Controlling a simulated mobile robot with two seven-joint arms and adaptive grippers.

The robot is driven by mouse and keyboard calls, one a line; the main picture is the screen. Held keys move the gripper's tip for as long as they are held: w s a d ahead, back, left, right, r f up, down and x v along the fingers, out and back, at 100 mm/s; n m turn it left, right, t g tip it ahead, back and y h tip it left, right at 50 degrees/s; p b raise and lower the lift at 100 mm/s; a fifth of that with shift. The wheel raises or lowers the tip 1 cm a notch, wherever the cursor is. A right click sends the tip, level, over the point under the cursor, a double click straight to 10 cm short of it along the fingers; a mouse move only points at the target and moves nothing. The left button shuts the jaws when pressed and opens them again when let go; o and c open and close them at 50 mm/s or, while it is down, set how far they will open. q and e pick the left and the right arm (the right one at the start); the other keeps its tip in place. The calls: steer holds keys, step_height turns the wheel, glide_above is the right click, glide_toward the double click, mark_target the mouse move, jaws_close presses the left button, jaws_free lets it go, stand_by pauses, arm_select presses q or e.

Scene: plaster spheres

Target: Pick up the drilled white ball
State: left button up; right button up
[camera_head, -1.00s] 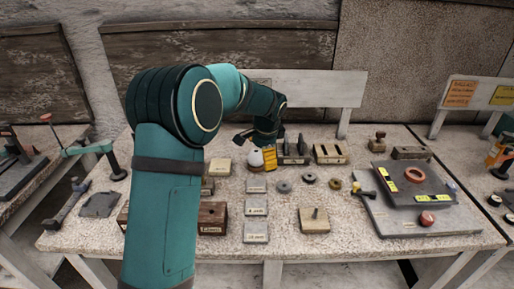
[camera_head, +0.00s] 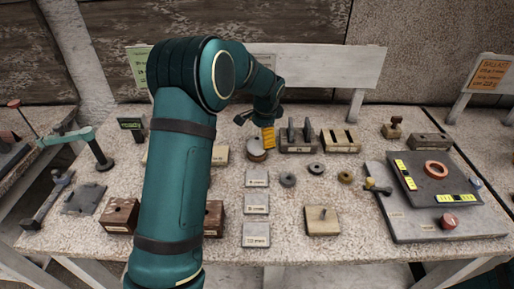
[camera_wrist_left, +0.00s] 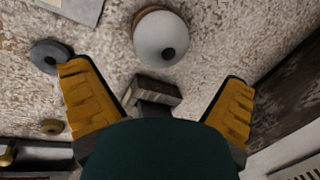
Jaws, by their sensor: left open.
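The drilled white ball (camera_wrist_left: 160,38) shows in the left wrist view with a dark hole in its face. It sits on a round brown base, which shows as a rim around it. In the head view the ball and base (camera_head: 256,152) are at the back middle of the table, partly hidden by my gripper. My left gripper (camera_head: 256,131) is open and empty, close to the ball. In the wrist view the ball is beyond the two yellow fingertips (camera_wrist_left: 156,76), between their lines and apart from them.
A dark slotted holder (camera_head: 298,145) and a wooden slotted block (camera_head: 340,141) stand right of the ball. A grey board (camera_head: 407,222) fills the right. Bare table shows between these things.

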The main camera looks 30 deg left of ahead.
mark_target(258, 145)
arm_select(q)
steer(key=shift+x, duration=1.05)
steer(key=b+x, duration=0.1)
steer(key=x, duration=0.4)
steer(key=shift+s+a+f+b, duration=0.1)
steer(key=shift+s+a+b, duration=0.05)
steer(key=shift+b, duration=0.25)
steer(key=c, duration=1.3)
